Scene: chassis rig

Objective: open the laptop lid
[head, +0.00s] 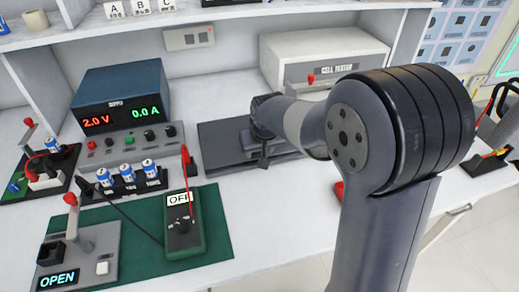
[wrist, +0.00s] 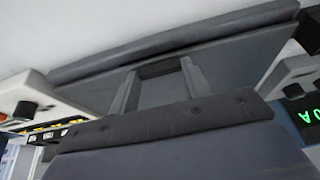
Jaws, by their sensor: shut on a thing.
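The laptop (head: 217,150) is a flat dark grey slab on the white bench, between the power supply and the cell tester. It appears low and flat, and how far its lid is raised cannot be told. In the wrist view the laptop (wrist: 235,62) spans the picture as a wide grey panel with a thicker long edge. My gripper (head: 264,160) reaches down over the laptop's right part, and my arm hides some of it. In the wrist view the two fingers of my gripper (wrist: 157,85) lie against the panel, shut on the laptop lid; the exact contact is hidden.
The power supply (head: 122,105) stands left of the laptop, the cell tester (head: 322,58) behind it to the right. A green mat (head: 212,235) with a multimeter (head: 184,228) lies front left. A battery holder (head: 122,182) and a lever box (head: 85,255) stand nearby. A shelf runs above.

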